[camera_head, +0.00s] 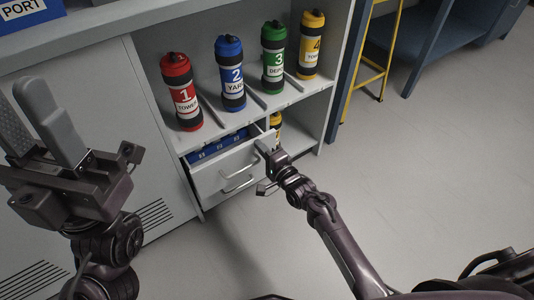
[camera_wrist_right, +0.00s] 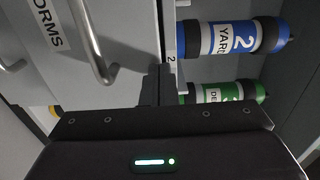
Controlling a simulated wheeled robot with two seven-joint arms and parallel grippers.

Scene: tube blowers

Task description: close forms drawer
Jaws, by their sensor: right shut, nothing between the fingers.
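The forms drawer (camera_head: 217,177) stands pulled out from the cabinet in the head view, with blue items (camera_head: 217,147) inside. Its grey front, bar handle (camera_wrist_right: 92,42) and partly cropped label (camera_wrist_right: 48,22) show in the right wrist view. My right gripper (camera_head: 264,146) is shut and empty at the right upper corner of the drawer front. Its fingers (camera_wrist_right: 156,86) are together beside the front's edge; I cannot tell whether they touch it. My left gripper (camera_head: 32,92) is open and empty at the left, away from the drawer.
Red (camera_head: 181,92), blue (camera_head: 230,73), green (camera_head: 274,58) and yellow (camera_head: 312,45) numbered canisters stand on the shelf above the drawer. Another yellow canister (camera_head: 275,121) is partly hidden behind my right gripper. A yellow stool (camera_head: 376,78) is beyond.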

